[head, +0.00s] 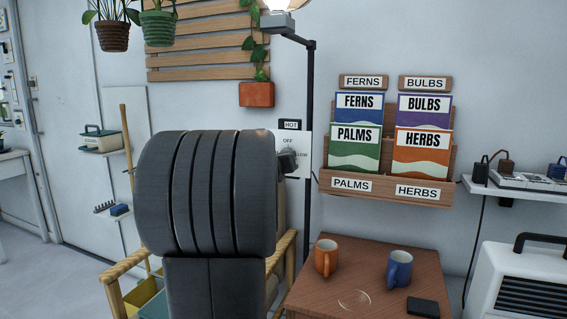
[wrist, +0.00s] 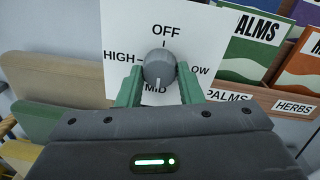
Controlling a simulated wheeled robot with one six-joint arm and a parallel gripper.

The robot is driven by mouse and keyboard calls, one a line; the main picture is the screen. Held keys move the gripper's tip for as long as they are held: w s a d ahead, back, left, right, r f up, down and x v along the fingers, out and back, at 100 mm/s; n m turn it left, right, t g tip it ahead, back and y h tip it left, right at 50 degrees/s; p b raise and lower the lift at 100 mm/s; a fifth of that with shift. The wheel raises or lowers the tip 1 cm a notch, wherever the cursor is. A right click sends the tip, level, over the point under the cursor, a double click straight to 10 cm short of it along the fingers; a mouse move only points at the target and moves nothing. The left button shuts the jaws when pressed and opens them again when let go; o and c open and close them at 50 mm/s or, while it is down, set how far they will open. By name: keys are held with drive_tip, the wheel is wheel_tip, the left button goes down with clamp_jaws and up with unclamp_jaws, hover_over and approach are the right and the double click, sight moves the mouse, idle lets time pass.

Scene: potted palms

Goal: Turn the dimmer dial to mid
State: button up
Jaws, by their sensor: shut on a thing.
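The dimmer dial (wrist: 159,66) is a round grey knob on a white plate (wrist: 120,35) marked OFF at the top, LOW at right, MID at the bottom and HIGH at left. Its pale pointer line faces down toward MID. My gripper (wrist: 160,73) has its green fingers on the left and right sides of the knob, shut on it. In the head view the white plate (head: 304,139) is on the wall, its left part behind my dark arm. My gripper shows there beside the plate, mostly hidden by the arm.
A wooden rack (head: 446,160) of seed packets hangs right of the plate. Below it, a wooden table (head: 325,297) holds an orange mug (head: 326,257) and a blue mug (head: 399,268). A black lamp post (head: 310,90) stands by the plate. A wooden-armed chair (head: 128,265) is partly behind my arm.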

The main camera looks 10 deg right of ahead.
drive_tip(key=shift+f+m, duration=0.1)
drive_tip(key=shift+m, duration=0.2)
drive_tip(key=o, duration=1)
drive_tip(key=v, duration=1.3)
drive_tip(key=shift+s+a, duration=0.2)
drive_tip(key=shift+s, duration=0.1)
drive_tip(key=x, duration=1.3)
drive_tip(key=shift+w+d, duration=0.2)
drive_tip(key=shift+w, duration=0.15)
drive_tip(key=shift+s, duration=0.15)
